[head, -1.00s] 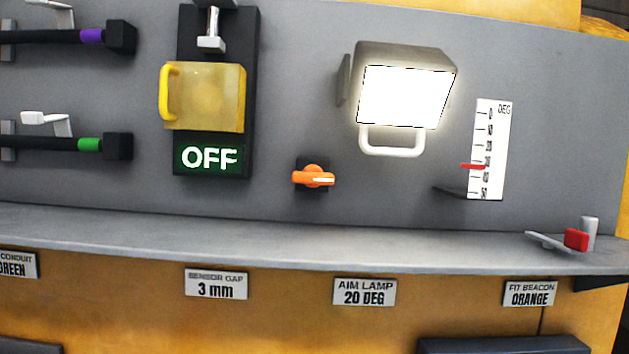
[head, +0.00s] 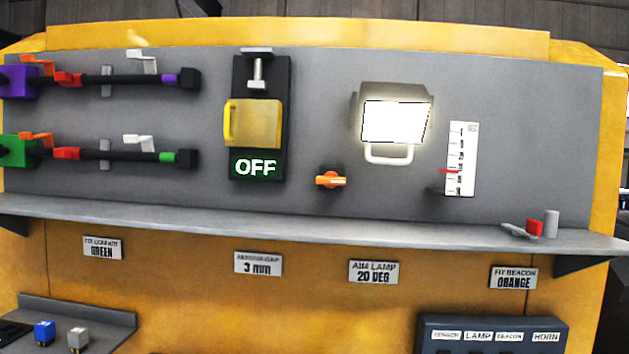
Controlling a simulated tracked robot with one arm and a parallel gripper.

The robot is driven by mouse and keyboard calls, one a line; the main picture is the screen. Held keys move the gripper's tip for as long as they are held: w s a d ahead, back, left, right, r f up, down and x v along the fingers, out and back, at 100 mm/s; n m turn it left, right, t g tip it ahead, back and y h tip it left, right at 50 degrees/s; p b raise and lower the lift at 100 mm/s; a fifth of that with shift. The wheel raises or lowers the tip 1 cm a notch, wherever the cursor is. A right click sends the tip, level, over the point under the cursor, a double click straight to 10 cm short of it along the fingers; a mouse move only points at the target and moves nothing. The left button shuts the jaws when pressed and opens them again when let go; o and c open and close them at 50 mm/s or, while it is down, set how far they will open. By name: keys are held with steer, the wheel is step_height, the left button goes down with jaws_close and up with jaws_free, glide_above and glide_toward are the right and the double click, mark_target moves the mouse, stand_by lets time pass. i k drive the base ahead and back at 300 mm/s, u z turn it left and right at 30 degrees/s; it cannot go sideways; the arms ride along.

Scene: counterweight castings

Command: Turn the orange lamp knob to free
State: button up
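The orange lamp knob (head: 331,180) sits on a small dark base on the grey panel, below and left of the lamp. Its handle lies about level, with a pale mark toward the right end. The lamp (head: 393,122) is lit white and has a white loop handle (head: 389,154) under it. The DEG scale (head: 461,160) stands right of the lamp, with a red pointer (head: 450,171) in its lower half. My gripper is not in view, and nothing touches the knob.
A grey shelf (head: 300,225) runs below the panel, with red and grey pieces (head: 543,225) at its right end. A yellow-covered box with an OFF sign (head: 256,168) is left of the knob. Conduits (head: 130,156) are farther left. A dark switch box (head: 490,335) is lower right.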

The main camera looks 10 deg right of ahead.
mark_target(332, 180)
steer(key=u, duration=0.3)
steer(key=i, duration=0.95)
steer(key=z, duration=0.3)
